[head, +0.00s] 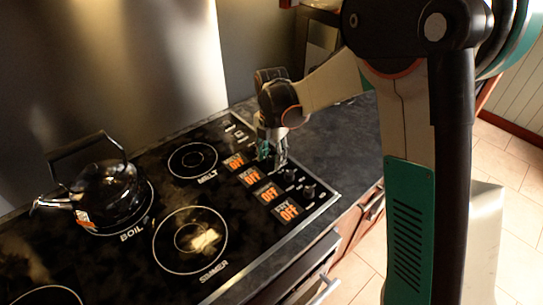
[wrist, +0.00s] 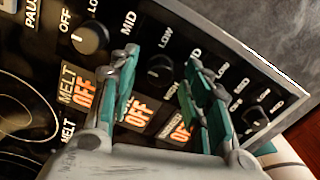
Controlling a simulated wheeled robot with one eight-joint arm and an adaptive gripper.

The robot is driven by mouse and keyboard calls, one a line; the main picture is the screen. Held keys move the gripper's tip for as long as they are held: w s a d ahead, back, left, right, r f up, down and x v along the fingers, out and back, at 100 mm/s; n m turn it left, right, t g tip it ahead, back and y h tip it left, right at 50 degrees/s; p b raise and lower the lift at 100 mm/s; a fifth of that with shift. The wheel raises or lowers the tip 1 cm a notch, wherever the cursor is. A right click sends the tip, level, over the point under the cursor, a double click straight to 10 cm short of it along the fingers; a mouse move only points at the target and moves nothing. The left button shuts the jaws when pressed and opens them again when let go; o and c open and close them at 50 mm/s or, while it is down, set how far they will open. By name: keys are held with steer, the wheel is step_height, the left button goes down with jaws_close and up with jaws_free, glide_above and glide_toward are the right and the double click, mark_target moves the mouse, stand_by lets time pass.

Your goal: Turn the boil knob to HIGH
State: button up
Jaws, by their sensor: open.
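The cooktop control panel (head: 322,198) carries a row of small black knobs and several displays reading OFF in orange. In the wrist view a black knob (wrist: 160,71) lies between my gripper's (wrist: 157,78) two green-padded fingers, with LOW printed by it. The fingers are open and stand on either side of it; I cannot tell whether they touch it. The display nearest it reads OFF (wrist: 135,112), but its name is covered by a finger. The display to its left reads MELT OFF (wrist: 77,93). In the head view my gripper (head: 272,153) points down at the panel and hides this knob.
Another knob (wrist: 90,39) is to the left of my fingers and one more (wrist: 256,116) to the right. A dark kettle (head: 106,192) stands on the burner marked BOIL. The counter (head: 338,138) behind the panel is bare.

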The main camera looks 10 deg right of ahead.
jaws_close()
